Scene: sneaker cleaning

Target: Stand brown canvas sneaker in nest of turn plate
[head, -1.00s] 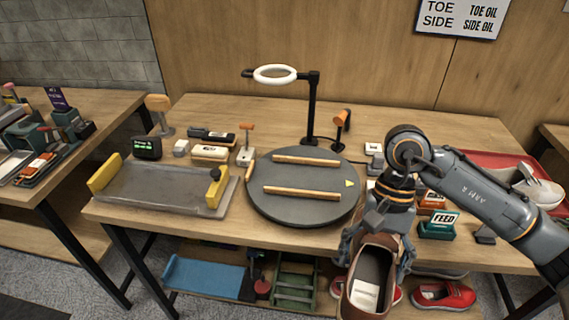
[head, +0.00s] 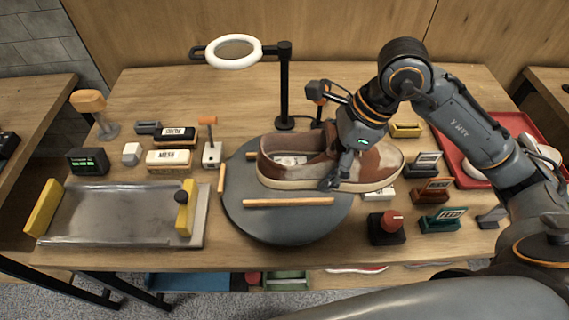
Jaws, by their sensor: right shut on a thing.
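The brown canvas sneaker (head: 280,175) is over the turn plate, upright, with its toe to the right and pale patches on its upper. My right gripper (head: 345,175) is shut on its side near the middle. The turn plate (head: 285,228) is a round grey disc with wooden rails that form the nest. The front rail (head: 288,203) lies in front of the sneaker. The back rail is mostly hidden behind the shoe. I cannot tell whether the sole touches the plate. The toe reaches past the plate's right edge. My left gripper is not in view.
A ring lamp (head: 233,52) stands behind the plate. A metal tray with yellow ends (head: 120,212) is at left. A red-knobbed block (head: 386,228) and small labelled blocks (head: 440,218) stand close at right. A red tray (head: 465,165) lies farther right.

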